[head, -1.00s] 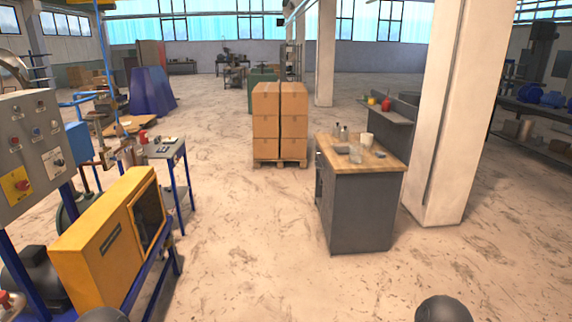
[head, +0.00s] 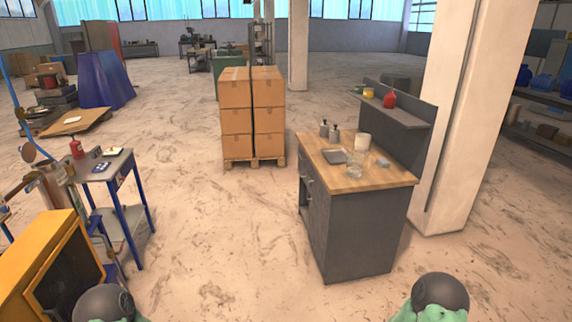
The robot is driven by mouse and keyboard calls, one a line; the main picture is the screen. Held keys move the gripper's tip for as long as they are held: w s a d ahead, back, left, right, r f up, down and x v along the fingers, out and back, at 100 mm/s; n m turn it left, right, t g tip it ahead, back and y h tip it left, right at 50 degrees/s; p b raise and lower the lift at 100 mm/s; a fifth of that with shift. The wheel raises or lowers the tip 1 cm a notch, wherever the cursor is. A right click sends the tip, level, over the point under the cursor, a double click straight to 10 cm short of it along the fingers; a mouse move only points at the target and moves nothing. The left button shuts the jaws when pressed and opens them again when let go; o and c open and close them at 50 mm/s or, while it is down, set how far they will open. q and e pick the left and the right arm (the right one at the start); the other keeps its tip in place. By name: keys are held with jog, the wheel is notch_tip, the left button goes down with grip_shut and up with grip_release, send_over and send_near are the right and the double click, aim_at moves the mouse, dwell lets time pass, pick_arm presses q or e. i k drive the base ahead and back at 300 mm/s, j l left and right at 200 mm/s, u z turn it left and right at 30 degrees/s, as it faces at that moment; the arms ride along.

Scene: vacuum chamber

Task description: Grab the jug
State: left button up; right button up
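A clear glass vessel (head: 354,170), which looks like the jug, stands upright near the front edge of the wooden top (head: 352,184) of a grey workbench. It is small in the head view, and I cannot make out a handle. A white cylindrical container (head: 363,143) stands just behind it. A flat grey item (head: 336,157) lies to its left. Only rounded dark and green parts of my own arms show at the bottom edge. Neither gripper is in view.
Two small bottles (head: 328,130) stand at the workbench's back left. Its raised shelf (head: 400,108) holds a red item (head: 389,100) and a yellow one (head: 368,92). A pillar (head: 462,130) stands right, stacked boxes (head: 252,115) behind, a blue-legged table (head: 108,167) left. Floor between is clear.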

aim_at(357, 164)
jog(key=i+z, duration=0.35)
jog(key=i, duration=0.15)
jog(key=i+j+z, duration=0.25)
jog(key=i+z, duration=0.15)
jog(key=i+j, duration=0.15)
jog(key=i, duration=0.55)
jog(key=i+j, duration=0.15)
jog(key=i, duration=0.5)
